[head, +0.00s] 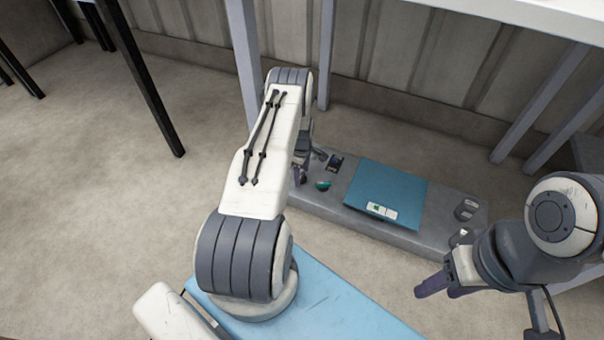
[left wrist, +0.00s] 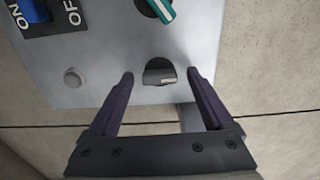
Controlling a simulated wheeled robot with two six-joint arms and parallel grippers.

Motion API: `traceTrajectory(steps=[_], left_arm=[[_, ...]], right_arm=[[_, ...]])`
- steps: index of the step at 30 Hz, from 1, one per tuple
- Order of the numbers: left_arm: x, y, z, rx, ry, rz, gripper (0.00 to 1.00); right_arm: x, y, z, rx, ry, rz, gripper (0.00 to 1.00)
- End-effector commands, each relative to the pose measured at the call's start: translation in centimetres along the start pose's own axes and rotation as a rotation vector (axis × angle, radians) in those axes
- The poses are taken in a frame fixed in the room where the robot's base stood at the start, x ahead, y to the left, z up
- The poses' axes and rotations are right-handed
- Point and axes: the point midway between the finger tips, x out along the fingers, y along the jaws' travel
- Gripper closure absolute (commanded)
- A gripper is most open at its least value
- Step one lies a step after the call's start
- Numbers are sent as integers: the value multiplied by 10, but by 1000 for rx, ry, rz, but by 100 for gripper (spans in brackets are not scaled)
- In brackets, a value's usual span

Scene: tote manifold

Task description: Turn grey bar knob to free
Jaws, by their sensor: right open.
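The grey bar knob (left wrist: 160,75) shows in the left wrist view as a dark, rounded knob with a lighter bar, near the edge of a grey panel (left wrist: 115,65). My left gripper (left wrist: 158,74) is open, with one dark finger on each side of the knob. A gap shows between each fingertip and the knob, and I see no contact. In the head view my left arm mostly hides the left gripper (head: 301,172) and I cannot make out the grey knob there. My right gripper (head: 440,282) is open and empty, in front of the panel's right end.
A green-and-white knob (left wrist: 157,10), a blue ON/OFF switch (left wrist: 38,15) and a round grey button (left wrist: 72,77) sit near the grey knob. A teal box (head: 390,190) lies on the panel's middle. Table legs (head: 326,60) stand behind.

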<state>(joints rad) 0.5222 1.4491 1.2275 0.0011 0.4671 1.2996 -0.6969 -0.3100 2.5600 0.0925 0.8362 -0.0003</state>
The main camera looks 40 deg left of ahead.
Motion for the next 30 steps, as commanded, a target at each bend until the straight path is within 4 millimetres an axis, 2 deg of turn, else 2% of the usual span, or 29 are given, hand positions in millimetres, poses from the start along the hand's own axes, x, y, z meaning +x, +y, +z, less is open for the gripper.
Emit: traceTrajectory(steps=[5, 15, 18, 24, 30], left_arm=[[-11, 1, -1, 1, 1, 3, 15], [-77, 1, 0, 1, 1, 1, 15], [-92, 1, 0, 1, 0, 1, 15], [-104, 0, 1, 1, 0, -1, 15], [-105, 0, 1, 1, 0, -1, 15]], right_arm=[[-7, 0, 0, 0, 0, 0, 50], [-44, -3, -2, 0, 0, 0, 50], [-51, -4, -3, 0, 0, 0, 50], [-56, -4, -3, 0, 0, 0, 50], [-56, -4, -3, 0, 0, 0, 50]])
